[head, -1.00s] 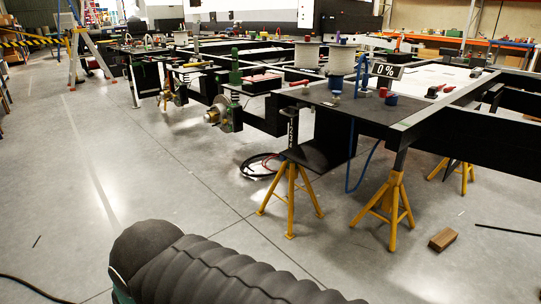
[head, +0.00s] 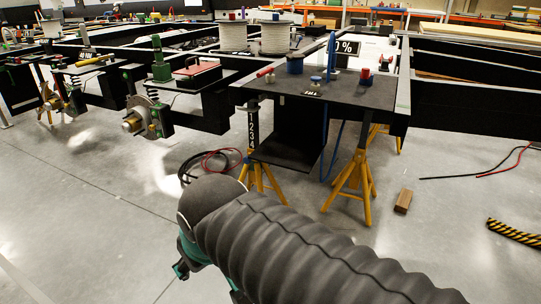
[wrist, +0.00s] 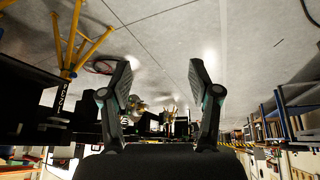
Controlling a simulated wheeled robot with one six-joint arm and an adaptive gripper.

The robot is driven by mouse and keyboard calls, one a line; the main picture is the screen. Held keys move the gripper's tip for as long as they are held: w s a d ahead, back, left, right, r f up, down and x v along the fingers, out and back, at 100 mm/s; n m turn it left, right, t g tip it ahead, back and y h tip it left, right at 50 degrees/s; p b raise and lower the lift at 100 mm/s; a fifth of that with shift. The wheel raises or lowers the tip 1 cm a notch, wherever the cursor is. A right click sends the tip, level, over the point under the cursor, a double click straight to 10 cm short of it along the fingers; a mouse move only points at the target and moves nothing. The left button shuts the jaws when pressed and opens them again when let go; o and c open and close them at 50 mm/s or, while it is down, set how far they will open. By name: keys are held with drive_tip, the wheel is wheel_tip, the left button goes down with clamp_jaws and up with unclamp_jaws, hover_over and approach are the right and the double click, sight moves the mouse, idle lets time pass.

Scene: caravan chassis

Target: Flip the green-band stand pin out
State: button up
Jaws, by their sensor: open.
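Two yellow stands are under the near end of the chassis in the head view: the left stand (head: 262,172) and the right stand (head: 352,190). I cannot make out a green band or a pin on either. My gripper (wrist: 160,68) is open and empty in the wrist view, with its two dark fingers apart and bare floor between them. In the wrist view, which is upside down, yellow stand legs (wrist: 76,42) show to the left of the fingers, well apart from them.
The black chassis (head: 455,112) fills the back and right. A wheel hub (head: 140,118) sticks out at its left. Red and black cables (head: 212,162) lie by the left stand. A wooden block (head: 403,201) and striped strip (head: 515,232) lie at right. The floor at front left is clear.

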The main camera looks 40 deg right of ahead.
sight(246, 162)
drive_tip(key=w+d+f+n+g+h+b, duration=0.15)
drive_tip(key=w+d+f+n+h, duration=0.35)
drive_tip(key=w+d, duration=0.85)
drive_tip(key=w+d+f+n+g+h+b, duration=0.1)
drive_tip(key=w+d+n+g+h, duration=0.25)
drive_tip(key=w+d+h, duration=0.7)
drive_tip(key=w+d+f+n+t+b, duration=0.1)
drive_tip(key=w+d+f+n+t, duration=0.1)
drive_tip(key=w+d+f+n, duration=0.35)
drive_tip(key=w+d+f+n+t, duration=0.2)
drive_tip(key=w+d+f, duration=0.1)
drive_tip(key=w+f, duration=0.55)
drive_tip(key=w+d+f+n+t+b, duration=0.1)
drive_tip(key=w+d+f+n+t, duration=0.1)
drive_tip(key=w+d+f+n, duration=0.35)
drive_tip(key=shift+m+t+h, duration=0.3)
drive_tip(key=shift+m+h, duration=0.05)
drive_tip(key=shift+m, duration=0.4)
drive_tip(key=x, duration=0.4)
drive_tip(key=w+x, duration=0.1)
drive_tip(key=x, duration=0.4)
drive_tip(key=w+a+x, duration=0.1)
drive_tip(key=x, duration=0.3)
drive_tip(key=shift+w+d+f, duration=0.2)
drive_tip(key=shift+w+d, duration=0.05)
drive_tip(key=shift+w, duration=0.1)
